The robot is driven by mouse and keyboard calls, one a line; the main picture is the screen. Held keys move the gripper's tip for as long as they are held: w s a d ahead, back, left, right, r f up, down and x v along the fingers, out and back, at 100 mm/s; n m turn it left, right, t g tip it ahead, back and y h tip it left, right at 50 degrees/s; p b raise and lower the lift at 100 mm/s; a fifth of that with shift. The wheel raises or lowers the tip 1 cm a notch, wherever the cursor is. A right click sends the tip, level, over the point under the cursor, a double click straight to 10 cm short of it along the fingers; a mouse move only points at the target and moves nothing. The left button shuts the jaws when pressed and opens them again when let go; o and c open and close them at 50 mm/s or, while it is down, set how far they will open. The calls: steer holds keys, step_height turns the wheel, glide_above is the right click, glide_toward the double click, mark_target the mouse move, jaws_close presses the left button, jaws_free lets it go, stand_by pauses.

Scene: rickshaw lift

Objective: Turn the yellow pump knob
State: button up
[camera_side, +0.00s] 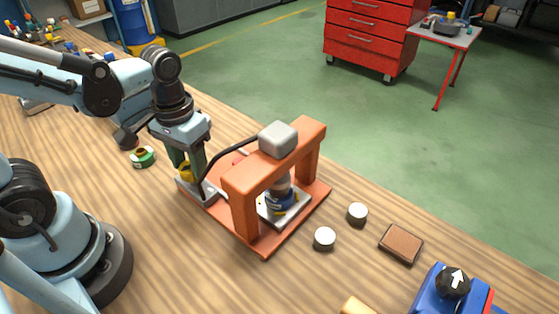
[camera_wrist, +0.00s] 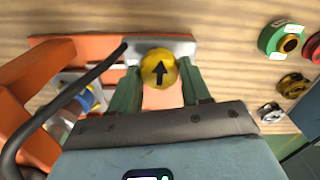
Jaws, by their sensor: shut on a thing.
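The yellow pump knob (camera_wrist: 158,70) has a black arrow on its face, pointing up in the wrist view. It sits on a grey block on the orange press base. In the side view the knob (camera_side: 185,172) shows only partly between my fingers. My gripper (camera_wrist: 158,82) is shut on the knob, one green finger on each side of it. In the side view my gripper (camera_side: 187,170) points down at the left end of the orange press (camera_side: 240,200). A black hose (camera_side: 228,150) runs from the pump block to the grey top of the press.
A green ring (camera_side: 143,157) lies left of my gripper. Two white-topped discs (camera_side: 324,238), a brown block (camera_side: 401,243) and a blue device with a black arrow knob (camera_side: 453,283) lie right of the press. Bare wood lies in front of it.

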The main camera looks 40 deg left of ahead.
steer(key=m, duration=0.4)
steer(key=shift+m, duration=0.4)
steer(key=m, duration=0.4)
steer(key=shift+m, duration=0.3)
steer(key=m, duration=0.4)
steer(key=shift+m, duration=2)
steer(key=o, duration=1.1)
steer(key=shift+c, duration=0.2)
steer(key=shift+r, duration=0.1)
step_height(320, 180, up, 12)
